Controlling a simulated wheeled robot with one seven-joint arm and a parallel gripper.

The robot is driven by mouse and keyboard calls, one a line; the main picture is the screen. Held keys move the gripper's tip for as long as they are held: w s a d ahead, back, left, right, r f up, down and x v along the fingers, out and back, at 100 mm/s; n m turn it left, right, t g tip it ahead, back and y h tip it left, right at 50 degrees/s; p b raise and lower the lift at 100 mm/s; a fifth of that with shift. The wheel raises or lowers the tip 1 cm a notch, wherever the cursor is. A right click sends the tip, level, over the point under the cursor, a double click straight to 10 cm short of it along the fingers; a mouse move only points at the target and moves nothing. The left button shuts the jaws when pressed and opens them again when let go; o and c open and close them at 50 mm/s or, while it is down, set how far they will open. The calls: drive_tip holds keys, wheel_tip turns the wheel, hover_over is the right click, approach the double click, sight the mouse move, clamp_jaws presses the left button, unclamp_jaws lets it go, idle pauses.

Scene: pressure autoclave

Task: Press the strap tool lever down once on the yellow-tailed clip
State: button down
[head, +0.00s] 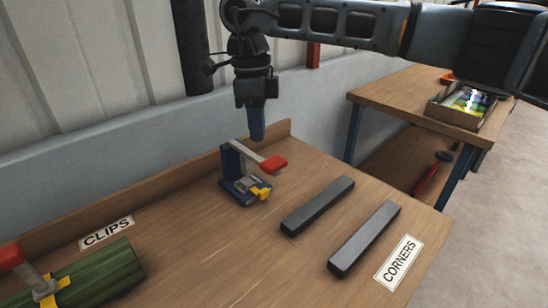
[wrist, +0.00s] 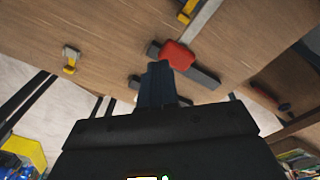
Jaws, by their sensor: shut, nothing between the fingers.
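The strap tool (head: 231,165) stands upright on the table in the head view, with a blue body and a pale lever ending in a red knob (head: 273,165). A small grey clip with a yellow tail (head: 261,192) sits at its base, below the lever. The lever is raised, with a gap above the clip. My gripper (head: 258,138) is shut and empty, pointing down. Its tips appear above and left of the red knob; I cannot tell whether they touch the lever. In the wrist view the red knob (wrist: 178,55) shows just beyond my fingertips (wrist: 158,66).
Two dark bars (head: 318,205) (head: 365,238) lie to the right, near the CORNERS label. A green bundle (head: 90,272) with a yellow strap and another red-knobbed tool is at lower left. The wrist view shows another yellow-tailed clip (wrist: 71,58). A second table (head: 400,92) stands behind.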

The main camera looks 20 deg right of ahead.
sight(269, 161)
drive_tip(key=shift+w+d+r+h, duration=0.2)
drive_tip(key=shift+w+d+r, duration=0.1)
drive_tip(key=shift+d, duration=0.3)
drive_tip(key=shift+w+d+r+h, duration=0.15)
drive_tip(key=shift+d+r+h, duration=0.1)
drive_tip(key=shift+d, duration=0.35)
drive_tip(key=shift+f, duration=0.1)
drive_tip(key=shift+s+d+f+b, duration=0.15)
drive_tip(key=shift+f+b, duration=0.9)
drive_tip(key=shift+f, duration=0.7)
drive_tip(key=shift+s+d+f+b, duration=0.1)
drive_tip(key=shift+f+b, duration=0.9)
drive_tip(key=shift+f, duration=0.7)
drive_tip(key=shift+f+b, duration=1.2)
drive_tip(key=shift+f, duration=1.05)
drive_tip(key=shift+r, duration=0.1)
